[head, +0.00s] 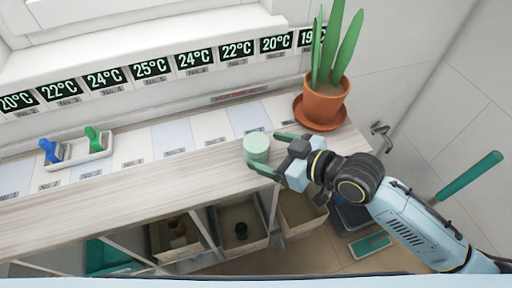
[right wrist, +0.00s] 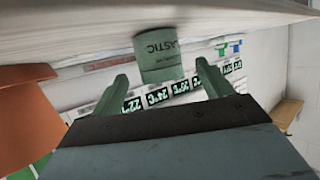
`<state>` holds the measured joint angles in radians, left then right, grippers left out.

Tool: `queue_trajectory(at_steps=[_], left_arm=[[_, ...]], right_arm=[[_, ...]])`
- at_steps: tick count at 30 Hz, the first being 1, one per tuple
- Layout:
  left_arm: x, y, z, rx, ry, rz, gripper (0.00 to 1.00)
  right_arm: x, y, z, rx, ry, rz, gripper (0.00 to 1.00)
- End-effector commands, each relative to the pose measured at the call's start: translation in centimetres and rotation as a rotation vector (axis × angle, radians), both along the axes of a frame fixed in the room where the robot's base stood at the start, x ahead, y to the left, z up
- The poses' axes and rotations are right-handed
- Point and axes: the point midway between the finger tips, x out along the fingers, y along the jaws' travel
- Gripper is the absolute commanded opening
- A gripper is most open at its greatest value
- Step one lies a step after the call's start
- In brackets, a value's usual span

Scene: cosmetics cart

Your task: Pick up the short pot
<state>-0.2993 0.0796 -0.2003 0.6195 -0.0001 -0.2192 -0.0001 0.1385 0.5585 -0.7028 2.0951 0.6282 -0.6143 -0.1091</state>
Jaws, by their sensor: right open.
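The short pot is a pale green cylinder (head: 257,148) standing on the wooden shelf in the head view. In the right wrist view it shows as a green pot (right wrist: 157,58) with lettering on its side. My right gripper (head: 266,151) is open and empty, coming from the right, with its fingers on either side of the pot's near end. In the right wrist view the open fingers (right wrist: 163,72) frame the pot, with gaps at both sides. I cannot tell how far the pot reaches between them. My left gripper is not in view.
A potted plant in a terracotta pot (head: 323,100) on a saucer stands just behind my right gripper. A white tray (head: 80,155) with blue and green items sits at the left. Open bins (head: 240,226) are below the shelf's front edge. Temperature signs line the back.

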Motion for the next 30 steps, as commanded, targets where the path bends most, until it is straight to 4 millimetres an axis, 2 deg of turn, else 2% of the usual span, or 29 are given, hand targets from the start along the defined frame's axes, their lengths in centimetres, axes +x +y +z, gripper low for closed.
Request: queue_trajectory(at_steps=[5, 15, 24, 30], left_arm=[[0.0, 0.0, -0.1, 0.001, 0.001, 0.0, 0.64], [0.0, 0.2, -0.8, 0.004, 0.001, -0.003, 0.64], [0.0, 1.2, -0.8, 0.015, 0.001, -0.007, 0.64], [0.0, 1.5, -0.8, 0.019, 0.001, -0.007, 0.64]], right_arm=[[0.6, 0.9, -0.5, 0.001, 0.001, 0.001, 0.79], [3.1, 4.1, -2.3, 0.0, 0.002, 0.001, 0.79], [3.4, 4.4, -2.4, -0.001, 0.001, 0.0, 0.79], [3.3, 4.4, -2.4, -0.001, 0.001, 0.0, 0.53]])
